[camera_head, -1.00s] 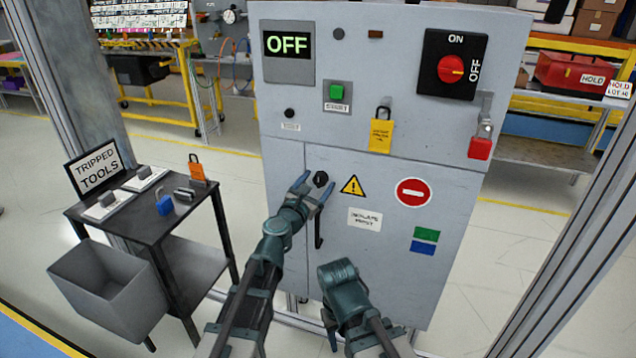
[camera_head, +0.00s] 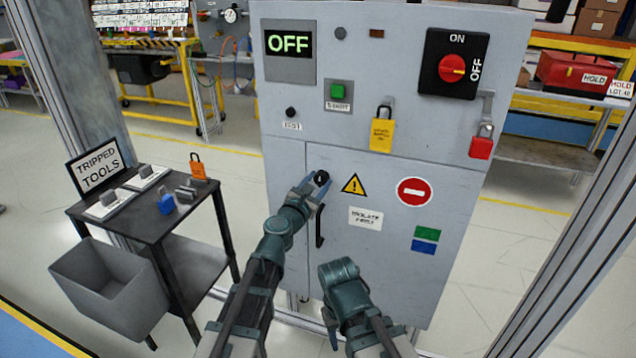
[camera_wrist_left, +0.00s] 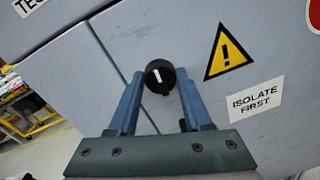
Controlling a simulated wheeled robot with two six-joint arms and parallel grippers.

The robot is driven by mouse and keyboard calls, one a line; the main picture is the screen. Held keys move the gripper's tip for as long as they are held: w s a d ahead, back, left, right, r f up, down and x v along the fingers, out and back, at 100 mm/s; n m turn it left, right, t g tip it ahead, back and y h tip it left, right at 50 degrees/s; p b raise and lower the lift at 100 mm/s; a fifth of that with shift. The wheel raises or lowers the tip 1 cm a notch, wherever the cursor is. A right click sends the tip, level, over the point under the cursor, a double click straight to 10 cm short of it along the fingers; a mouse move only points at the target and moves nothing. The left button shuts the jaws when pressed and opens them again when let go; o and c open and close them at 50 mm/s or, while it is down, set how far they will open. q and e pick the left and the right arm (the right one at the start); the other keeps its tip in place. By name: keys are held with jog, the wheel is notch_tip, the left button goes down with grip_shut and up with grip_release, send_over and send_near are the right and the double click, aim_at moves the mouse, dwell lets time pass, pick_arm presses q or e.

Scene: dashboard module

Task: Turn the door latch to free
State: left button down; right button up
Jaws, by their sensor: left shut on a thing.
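The door latch is a round black knob (camera_head: 321,177) with a white mark, on the grey cabinet door. It also shows in the left wrist view (camera_wrist_left: 160,76), where the white mark stands nearly upright, slightly tilted. My left gripper (camera_head: 317,182) is shut on the latch knob, with one blue finger on each side of it in the left wrist view (camera_wrist_left: 160,78). A black door handle (camera_head: 320,228) hangs just below the knob.
The cabinet (camera_head: 400,160) has an OFF display (camera_head: 289,43), a red rotary switch (camera_head: 453,68), a yellow tagged padlock (camera_head: 382,133) and a red padlock (camera_head: 481,146). A black tool table (camera_head: 150,222) and grey bin (camera_head: 110,290) stand at the left.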

pick_arm(q)
jog(key=m, duration=0.4)
jog(key=shift+d, duration=0.1)
jog(key=m, duration=0.4)
jog(key=shift+p, duration=0.4)
jog(key=m, duration=0.4)
jog(key=shift+s+d+m+y, duration=0.1)
jog(key=shift+m+y, duration=0.3)
jog(key=shift+f+m, duration=0.1)
jog(key=shift+m, duration=1.8)
jog(key=shift+c, duration=1.7)
grip_release()
jog(key=shift+y, duration=0.3)
